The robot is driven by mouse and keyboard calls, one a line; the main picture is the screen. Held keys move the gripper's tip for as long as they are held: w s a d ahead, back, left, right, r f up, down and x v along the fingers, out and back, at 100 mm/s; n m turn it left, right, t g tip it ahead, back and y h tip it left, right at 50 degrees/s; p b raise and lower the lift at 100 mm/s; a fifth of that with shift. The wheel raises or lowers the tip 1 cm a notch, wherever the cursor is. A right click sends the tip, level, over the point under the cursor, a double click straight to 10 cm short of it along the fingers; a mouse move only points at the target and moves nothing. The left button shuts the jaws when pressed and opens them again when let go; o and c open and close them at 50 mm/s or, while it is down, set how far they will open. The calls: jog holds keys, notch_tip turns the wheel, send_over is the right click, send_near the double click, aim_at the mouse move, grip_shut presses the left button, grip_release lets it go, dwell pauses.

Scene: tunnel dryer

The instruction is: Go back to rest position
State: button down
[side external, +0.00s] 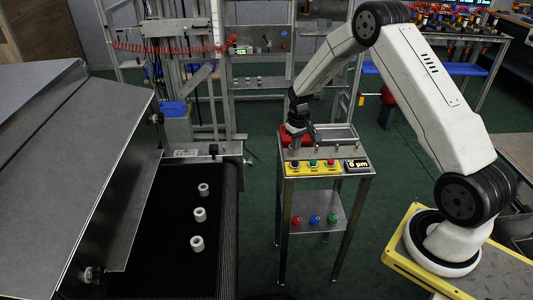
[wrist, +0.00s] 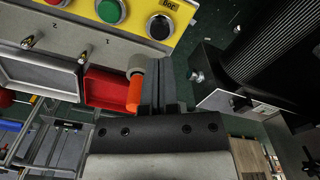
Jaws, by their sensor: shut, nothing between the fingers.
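My gripper (side external: 297,143) is at the left end of a small metal stand (side external: 325,172), over a red tray (side external: 286,138). In the wrist view its fingers (wrist: 162,82) are closed together with nothing between them. An orange cylinder (wrist: 134,94) and a grey-white ring-like piece (wrist: 137,65) show just left of the fingers, by the red tray (wrist: 105,87). I cannot tell whether the fingers touch them.
A yellow panel (side external: 310,167) with buttons fronts the stand. A black conveyor belt (side external: 165,250) at left carries white cylinders (side external: 200,214) below a grey dryer housing (side external: 70,150). A metal rack (side external: 260,75) stands behind. Green floor lies open between belt and stand.

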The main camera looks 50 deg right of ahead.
jog(key=shift+a+r, duration=0.1)
jog(key=s+a+r+n+t, duration=0.1)
jog(key=s+a+r, duration=0.25)
jog(key=a, duration=0.25)
jog(key=s+a+r+n, duration=0.1)
jog(key=s+a+r, duration=0.2)
jog(key=a+r, duration=0.2)
jog(key=s+a+r+n+t, duration=0.1)
jog(key=s+a+r, duration=0.2)
jog(key=s+a, duration=0.5)
jog(key=s, duration=0.3)
jog(key=shift+s+r+t, duration=0.3)
jog(key=shift+s, duration=0.05)
